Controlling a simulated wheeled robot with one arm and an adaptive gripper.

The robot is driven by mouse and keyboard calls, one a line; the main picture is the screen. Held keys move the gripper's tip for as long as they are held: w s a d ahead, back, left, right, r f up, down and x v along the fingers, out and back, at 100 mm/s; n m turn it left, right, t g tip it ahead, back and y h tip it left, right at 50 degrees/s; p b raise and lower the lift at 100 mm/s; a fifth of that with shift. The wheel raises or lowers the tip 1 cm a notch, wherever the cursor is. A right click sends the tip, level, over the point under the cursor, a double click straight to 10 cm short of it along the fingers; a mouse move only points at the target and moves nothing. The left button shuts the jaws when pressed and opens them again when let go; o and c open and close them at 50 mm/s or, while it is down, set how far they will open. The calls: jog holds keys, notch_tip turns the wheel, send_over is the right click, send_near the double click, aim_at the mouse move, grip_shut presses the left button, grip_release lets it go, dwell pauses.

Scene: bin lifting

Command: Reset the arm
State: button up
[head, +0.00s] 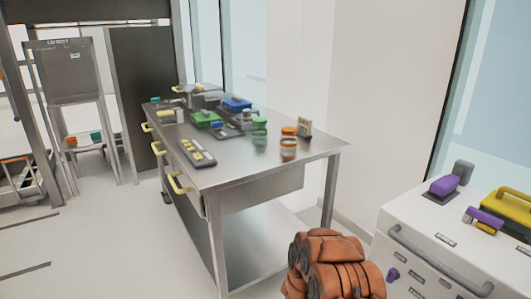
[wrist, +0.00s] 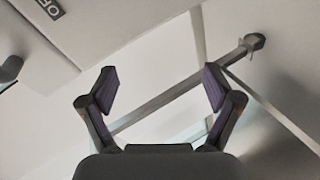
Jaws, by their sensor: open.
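My gripper (wrist: 160,90) shows in the wrist view with its two purple-padded fingers spread wide apart. Nothing is between the fingertips. Behind them is a grey bar (wrist: 178,92) running diagonally, apart from the fingers as far as I can see; I cannot tell what it belongs to. The gripper's fingers are not visible in the head view.
A steel table (head: 252,172) with yellow handles carries several tools and jars. A white cabinet (head: 400,225) at the right has a grey handle (head: 435,262) and purple and yellow items (head: 510,207) on top. Open floor (head: 110,245) lies left of the table.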

jog(key=s+a+r+m+g+y, duration=0.1)
jog(key=a+r+y, duration=0.45)
jog(key=a, duration=0.35)
jog(key=s+a+r+g+y, duration=0.1)
jog(key=s+a+r+y, duration=0.1)
jog(key=a+r+y, duration=0.45)
jog(key=s+a+r+g, duration=0.2)
jog(key=s+a+r, duration=0.15)
jog(key=s, duration=0.35)
jog(key=s+a+r+g, duration=0.1)
jog(key=s+a+r, duration=0.1)
jog(key=s+r, duration=0.4)
jog(key=s+d+r+m+g+h, duration=0.1)
jog(key=s+d+r+g, duration=0.15)
jog(key=s, duration=0.85)
jog(key=s+d+r+m+g, duration=0.15)
jog(key=s+d, duration=0.25)
jog(key=s, duration=0.7)
jog(key=s+d+r+m+g+h, duration=0.1)
jog(key=s+d+r+g, duration=0.2)
jog(key=s, duration=0.8)
notch_tip(320, 180, up, 19)
jog(key=w+t+p, duration=0.1)
jog(key=p, duration=1.7)
jog(key=shift+r, duration=0.15)
